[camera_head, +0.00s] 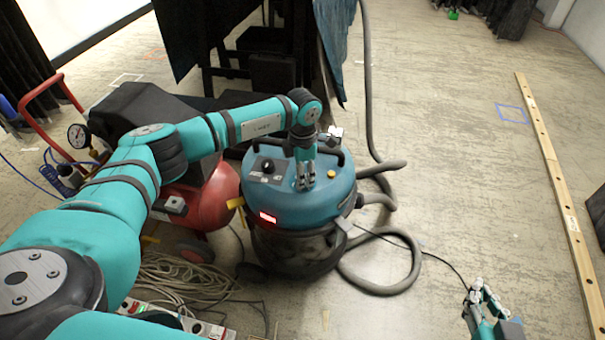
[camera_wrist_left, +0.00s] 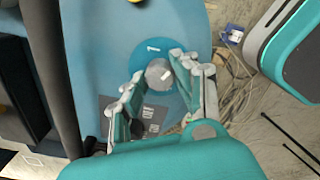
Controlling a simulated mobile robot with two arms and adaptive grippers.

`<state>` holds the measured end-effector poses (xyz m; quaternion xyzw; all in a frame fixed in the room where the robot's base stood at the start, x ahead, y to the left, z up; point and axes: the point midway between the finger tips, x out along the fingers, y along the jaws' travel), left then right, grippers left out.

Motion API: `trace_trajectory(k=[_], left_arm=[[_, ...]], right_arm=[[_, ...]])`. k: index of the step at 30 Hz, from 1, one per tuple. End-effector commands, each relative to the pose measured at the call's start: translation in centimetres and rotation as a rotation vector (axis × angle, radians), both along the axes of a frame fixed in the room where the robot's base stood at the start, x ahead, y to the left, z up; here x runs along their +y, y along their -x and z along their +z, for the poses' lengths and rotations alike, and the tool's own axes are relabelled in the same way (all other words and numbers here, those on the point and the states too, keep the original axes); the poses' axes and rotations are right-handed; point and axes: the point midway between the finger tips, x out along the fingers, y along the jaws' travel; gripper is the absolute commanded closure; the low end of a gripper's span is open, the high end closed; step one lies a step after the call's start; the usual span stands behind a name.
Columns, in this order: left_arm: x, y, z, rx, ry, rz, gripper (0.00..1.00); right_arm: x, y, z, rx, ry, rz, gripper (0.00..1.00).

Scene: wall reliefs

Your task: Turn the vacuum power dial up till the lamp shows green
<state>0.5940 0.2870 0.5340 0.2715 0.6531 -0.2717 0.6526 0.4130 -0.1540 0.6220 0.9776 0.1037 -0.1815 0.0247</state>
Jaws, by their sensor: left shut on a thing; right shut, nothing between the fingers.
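The vacuum (camera_head: 310,212) stands on the floor with a blue top. My left gripper (camera_head: 305,183) points down at its top and is shut on the power dial. In the left wrist view, the round grey dial (camera_wrist_left: 158,73) with a white mark sits on a darker blue disc, between the fingers of the left gripper (camera_wrist_left: 156,78). In the head view the gripper hides the dial. My right gripper (camera_head: 480,294) is shut and empty, low at the right, away from the vacuum.
A black knob (camera_head: 267,167) and a yellow button (camera_head: 332,173) are also on the vacuum's top. A red compressor (camera_head: 209,200) stands close on the left. A grey hose (camera_head: 385,287) loops on the right. Cables (camera_head: 180,283) lie in front. Floor on the right is mostly clear.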

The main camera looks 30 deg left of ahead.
Motion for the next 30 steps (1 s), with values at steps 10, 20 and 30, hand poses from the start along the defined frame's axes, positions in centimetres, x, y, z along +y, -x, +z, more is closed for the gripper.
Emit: trace_trajectory(k=[10,20,30], left_arm=[[0.0,-0.1,0.1,-0.003,0.001,-0.006,1.0],[0.0,0.0,0.1,-0.001,0.001,-0.005,0.48],[0.0,-0.1,1.3,-0.004,0.001,-0.006,0.48]], right_arm=[[0.0,0.0,0.0,0.002,0.0,0.0,1.0],[0.0,0.0,0.0,0.002,0.0,0.0,1.0],[-0.1,0.1,-0.1,0.004,0.002,-0.001,1.0]])
